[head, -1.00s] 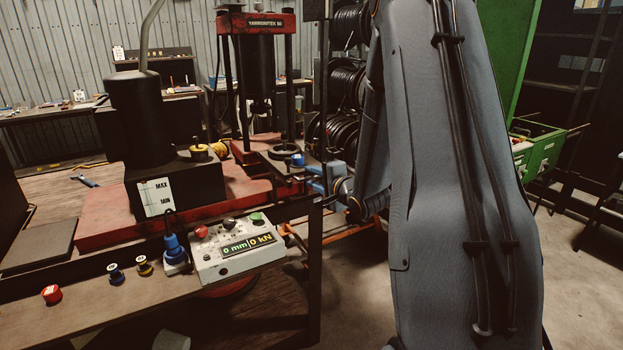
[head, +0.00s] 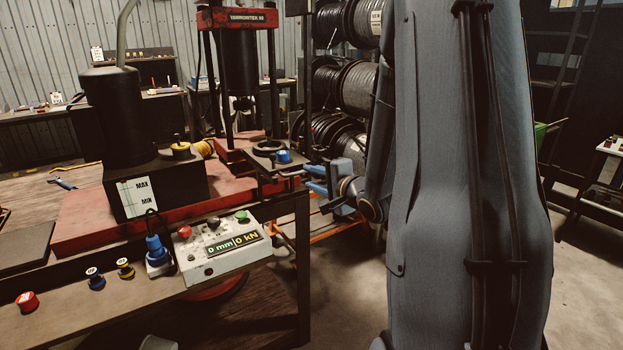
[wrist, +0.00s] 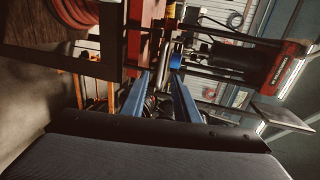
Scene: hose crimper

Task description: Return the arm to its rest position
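My arm fills the right half of the head view. My gripper (head: 312,178) extends left from it at mid-picture, with blue fingers pointing toward the red press. In the wrist view my gripper (wrist: 160,82) shows two blue fingers spread apart, with nothing seen held between them. A blue-sided round piece (head: 283,156) sits on the press table just beyond the fingertips, apart from them. It also shows in the wrist view (wrist: 175,61), past the fingertips. The head view partly hides the wrist behind the arm.
Hose reels (head: 345,80) stand behind my arm. A dark shelf unit (head: 590,195) is at right. Bare floor (head: 590,270) shows at lower right.

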